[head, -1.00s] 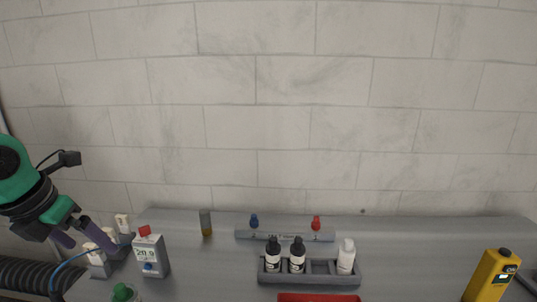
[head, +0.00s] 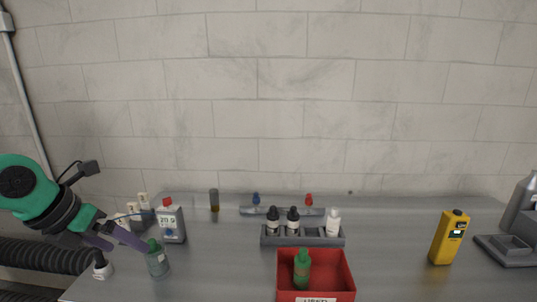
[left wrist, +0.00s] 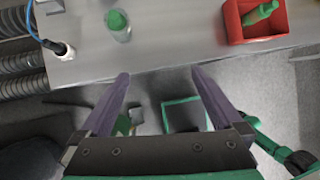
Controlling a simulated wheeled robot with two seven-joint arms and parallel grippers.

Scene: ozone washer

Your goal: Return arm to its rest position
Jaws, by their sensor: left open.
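My left gripper (head: 118,240) is at the left of the head view, near the left end of the grey table. In the left wrist view its two purple fingers (left wrist: 163,78) are spread apart with nothing between them, and they point at the table's front edge. A bottle with a green cap (head: 158,262) stands on the table close by in the head view. It also shows beyond the fingers in the left wrist view (left wrist: 118,25), apart from them. My right gripper does not show clearly in either view.
A red bin (head: 345,285) holds a green bottle (head: 302,270). A grey rack (head: 270,239) holds several small bottles. Black ribbed hoses (head: 45,256) run left of the table. The table's middle right is clear.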

